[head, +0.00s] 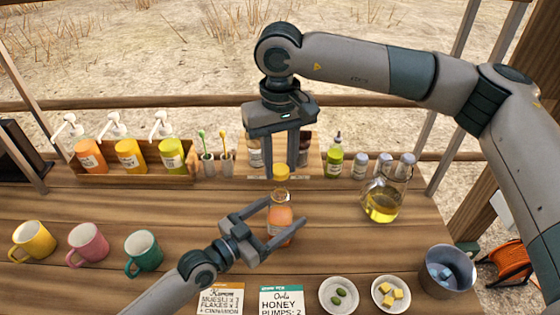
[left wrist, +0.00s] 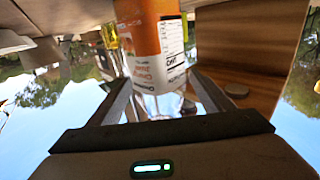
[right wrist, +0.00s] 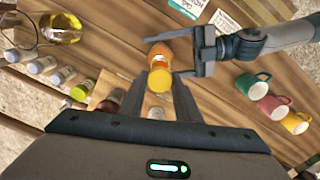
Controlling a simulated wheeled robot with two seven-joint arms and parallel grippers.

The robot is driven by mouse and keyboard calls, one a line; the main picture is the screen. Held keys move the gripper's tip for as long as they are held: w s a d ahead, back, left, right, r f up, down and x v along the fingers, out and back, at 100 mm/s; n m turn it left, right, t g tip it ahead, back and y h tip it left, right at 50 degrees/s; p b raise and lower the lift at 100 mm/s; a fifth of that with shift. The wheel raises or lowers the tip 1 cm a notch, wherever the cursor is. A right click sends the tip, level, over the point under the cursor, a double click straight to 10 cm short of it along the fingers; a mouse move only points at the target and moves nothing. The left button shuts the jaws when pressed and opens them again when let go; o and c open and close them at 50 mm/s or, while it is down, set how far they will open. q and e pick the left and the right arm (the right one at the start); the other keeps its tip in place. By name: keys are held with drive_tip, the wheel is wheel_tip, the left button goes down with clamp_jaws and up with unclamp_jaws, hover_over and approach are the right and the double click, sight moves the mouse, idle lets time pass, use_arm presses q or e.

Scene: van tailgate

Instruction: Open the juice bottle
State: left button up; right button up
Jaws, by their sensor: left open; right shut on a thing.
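The juice bottle (head: 280,216) is orange with a printed label and a yellow cap (head: 282,171), upright at the middle of the counter. My right gripper (head: 280,174) comes down from above and is shut on the cap, which also shows in the right wrist view (right wrist: 159,80). My left gripper (head: 286,212) is open, its fingers either side of the bottle's body. In the left wrist view the bottle (left wrist: 150,45) stands between the fingers, its cap out of sight. I cannot tell whether a left finger touches it.
A glass jug (head: 381,207) stands to the right, near small bottles (head: 334,162). Pump bottles (head: 131,155) are at the back left, mugs (head: 88,244) at the left. Cards (head: 281,299), two bowls (head: 339,296) and a metal pot (head: 447,270) line the front.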

sight(280, 169)
use_arm(q)
drive_tip(key=shift+s+a+f, duration=0.1)
drive_tip(key=shift+s+a, duration=0.25)
drive_tip(key=shift+a, duration=0.1)
use_arm(e)
drive_tip(key=shift+f, duration=0.2)
wheel_tip(280, 169, down, 3)
drive_tip(key=b, duration=0.3)
drive_tip(key=shift+r, duration=0.1)
use_arm(q)
drive_tip(key=v, duration=1.1)
